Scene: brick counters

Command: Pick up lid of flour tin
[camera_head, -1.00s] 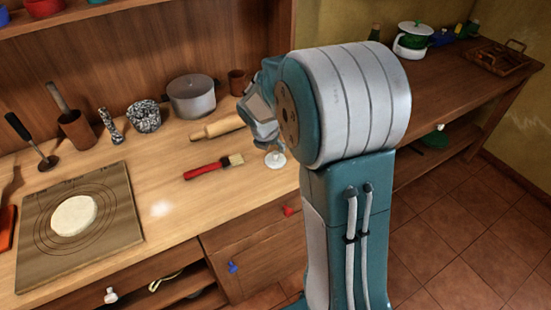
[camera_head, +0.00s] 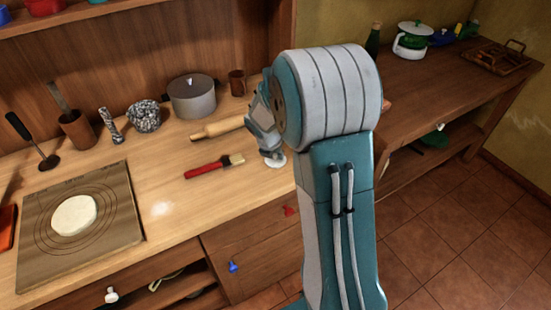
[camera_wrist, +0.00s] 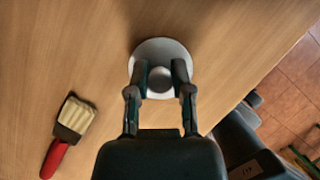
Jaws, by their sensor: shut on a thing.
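A small pale round lid (camera_wrist: 160,48) with a round knob (camera_wrist: 160,80) is seen from above in the wrist view. My gripper (camera_wrist: 160,76) is shut on the knob, one finger on each side. In the head view the lid (camera_head: 275,160) shows as a white disc at the right part of the counter, right under my gripper (camera_head: 270,150). I cannot tell whether the lid touches the counter. A grey round tin (camera_head: 192,100) stands farther back on the counter.
A red-handled brush (camera_head: 208,166) lies left of the lid, and a rolling pin (camera_head: 218,127) lies behind it. A board with dough (camera_head: 125,225) is at the left. The counter's front edge is close to the lid. A second counter (camera_head: 480,75) stands at the right.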

